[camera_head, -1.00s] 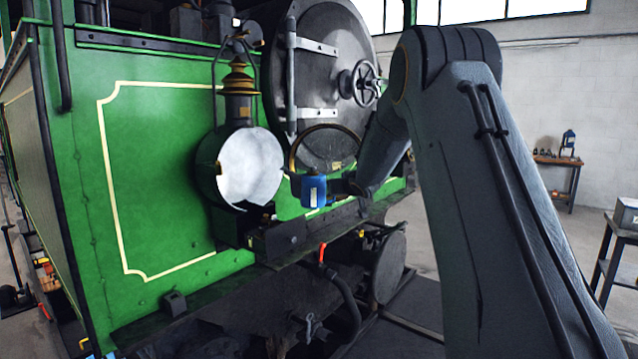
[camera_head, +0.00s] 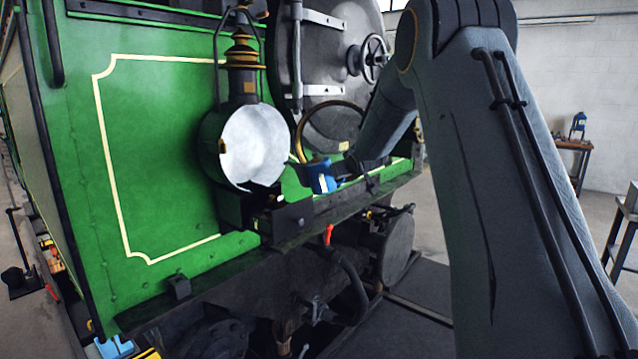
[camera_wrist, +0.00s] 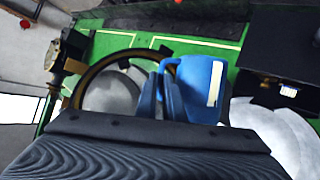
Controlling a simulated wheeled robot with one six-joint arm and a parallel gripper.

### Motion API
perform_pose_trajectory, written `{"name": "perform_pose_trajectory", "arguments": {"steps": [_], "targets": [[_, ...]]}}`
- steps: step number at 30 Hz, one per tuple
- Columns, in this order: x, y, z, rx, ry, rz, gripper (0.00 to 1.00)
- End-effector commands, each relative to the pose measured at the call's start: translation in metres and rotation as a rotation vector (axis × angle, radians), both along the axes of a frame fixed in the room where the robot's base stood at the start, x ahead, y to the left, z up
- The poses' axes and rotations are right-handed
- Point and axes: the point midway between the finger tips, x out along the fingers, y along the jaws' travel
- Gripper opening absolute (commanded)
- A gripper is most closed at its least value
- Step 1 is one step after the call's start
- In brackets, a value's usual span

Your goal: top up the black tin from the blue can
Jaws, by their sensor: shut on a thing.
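My gripper (camera_wrist: 161,95) is shut on the handle of the blue can (camera_wrist: 200,85), which has a pale stripe on its side. I cannot make out the black tin for certain among the dark parts below the lamp. No liquid is visible at the can.
The big round lamp (camera_head: 254,147) is close left of the can. A brass-coloured ring (camera_head: 304,135) stands behind it. The dark front beam (camera_head: 290,222) runs below. A red-ended hose (camera_head: 328,235) hangs under the beam.

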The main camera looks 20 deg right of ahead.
Motion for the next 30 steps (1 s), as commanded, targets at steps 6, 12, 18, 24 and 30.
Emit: {"name": "perform_pose_trajectory", "arguments": {"steps": [6,12,18,24,30], "targets": [[-0.002,0.002,0.005,-0.014,-0.003,-0.001,0.0],[-0.005,0.006,0.01,-0.033,-0.004,0.0,0.0],[-0.005,0.004,0.012,-0.048,0.0,-0.002,0.0],[-0.005,0.002,0.012,-0.064,0.003,-0.002,0.0],[-0.006,0.003,0.015,-0.081,0.007,-0.001,0.0]]}}
